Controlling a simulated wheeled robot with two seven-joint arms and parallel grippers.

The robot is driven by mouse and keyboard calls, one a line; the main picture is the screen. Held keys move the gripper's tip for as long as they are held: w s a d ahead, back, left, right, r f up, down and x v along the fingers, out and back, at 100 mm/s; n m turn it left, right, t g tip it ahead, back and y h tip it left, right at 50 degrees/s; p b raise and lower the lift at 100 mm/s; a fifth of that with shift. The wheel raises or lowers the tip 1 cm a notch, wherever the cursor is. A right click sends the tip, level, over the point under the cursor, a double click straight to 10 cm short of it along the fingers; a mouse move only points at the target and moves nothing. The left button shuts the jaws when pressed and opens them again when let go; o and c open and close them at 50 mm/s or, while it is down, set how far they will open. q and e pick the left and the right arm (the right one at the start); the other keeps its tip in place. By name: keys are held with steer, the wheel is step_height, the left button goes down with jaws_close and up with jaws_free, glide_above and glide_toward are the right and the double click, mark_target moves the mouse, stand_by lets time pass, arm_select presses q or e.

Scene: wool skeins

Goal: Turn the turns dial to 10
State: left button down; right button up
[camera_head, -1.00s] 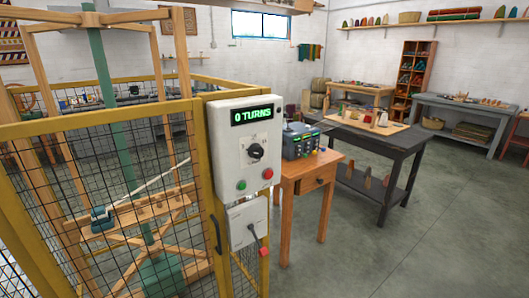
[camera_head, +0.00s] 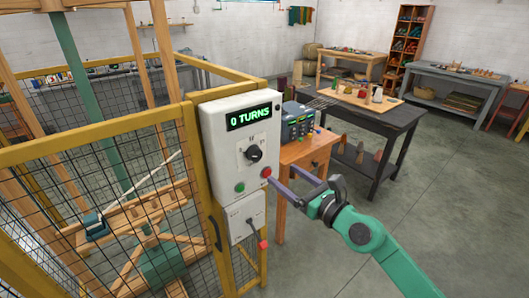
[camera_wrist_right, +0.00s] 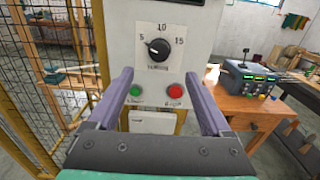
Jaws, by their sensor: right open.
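The turns dial (camera_head: 253,153) is a black knob on the front of a white control box (camera_head: 210,145). In the right wrist view the dial (camera_wrist_right: 158,48) has a scale around it, with 5, 10 and 15 legible, and its pointer is turned to the left, away from the 10 at the top. The display (camera_head: 249,116) reads 0 TURNS. My right gripper (camera_head: 280,175) is open and empty, to the right of and below the dial, apart from it. In the wrist view its fingers stand either side below the dial. My left gripper is out of view.
A green button (camera_wrist_right: 136,91) and a red button (camera_wrist_right: 175,91) sit below the dial. A lower white box (camera_head: 243,218) has a red-tipped lever. The yellow mesh cage (camera_head: 190,145) stands at left, and a wooden table (camera_head: 300,152) with a device (camera_head: 298,124) stands behind right.

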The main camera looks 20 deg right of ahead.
mark_target(258, 156)
steer(key=p+x, duration=0.1)
steer(key=x, duration=1)
jaws_close()
